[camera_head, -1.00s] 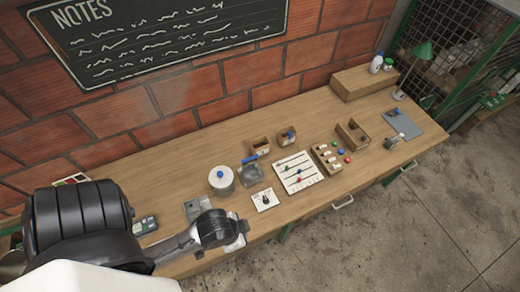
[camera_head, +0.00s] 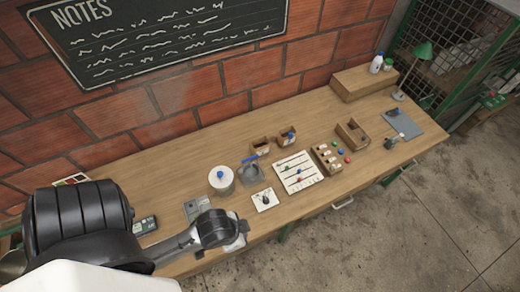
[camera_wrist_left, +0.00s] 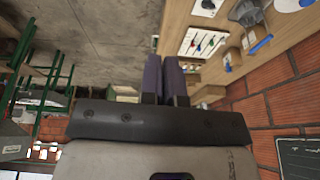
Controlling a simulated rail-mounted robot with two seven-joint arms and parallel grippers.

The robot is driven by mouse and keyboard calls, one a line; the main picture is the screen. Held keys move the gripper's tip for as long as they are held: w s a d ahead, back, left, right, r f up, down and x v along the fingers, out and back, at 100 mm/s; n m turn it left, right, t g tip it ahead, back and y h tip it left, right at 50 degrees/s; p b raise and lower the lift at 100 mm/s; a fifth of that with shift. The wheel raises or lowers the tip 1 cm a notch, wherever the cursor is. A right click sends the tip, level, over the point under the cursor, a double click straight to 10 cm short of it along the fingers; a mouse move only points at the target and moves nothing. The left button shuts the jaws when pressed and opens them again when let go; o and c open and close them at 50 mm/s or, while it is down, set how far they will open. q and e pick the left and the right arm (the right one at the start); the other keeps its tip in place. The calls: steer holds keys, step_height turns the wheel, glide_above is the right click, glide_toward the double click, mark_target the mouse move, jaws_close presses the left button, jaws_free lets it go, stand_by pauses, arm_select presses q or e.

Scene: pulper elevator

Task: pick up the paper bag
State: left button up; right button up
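I cannot make out a paper bag in either view. My left arm comes in from the left in the head view, and its hand end (camera_head: 236,241) is above the near edge of the workbench. The fingers do not show clearly there. In the left wrist view my left gripper (camera_wrist_left: 162,78) has its two dark fingers side by side, nearly touching, with nothing seen between them. It points along the bench toward its far end. My right gripper is in neither view.
A mesh cage (camera_head: 450,45) is at the right. The floor (camera_head: 390,235) in front is clear.

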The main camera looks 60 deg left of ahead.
arm_select(q)
steer(key=o, duration=1.6)
steer(key=shift+o, duration=0.2)
steer(key=shift+a, duration=0.1)
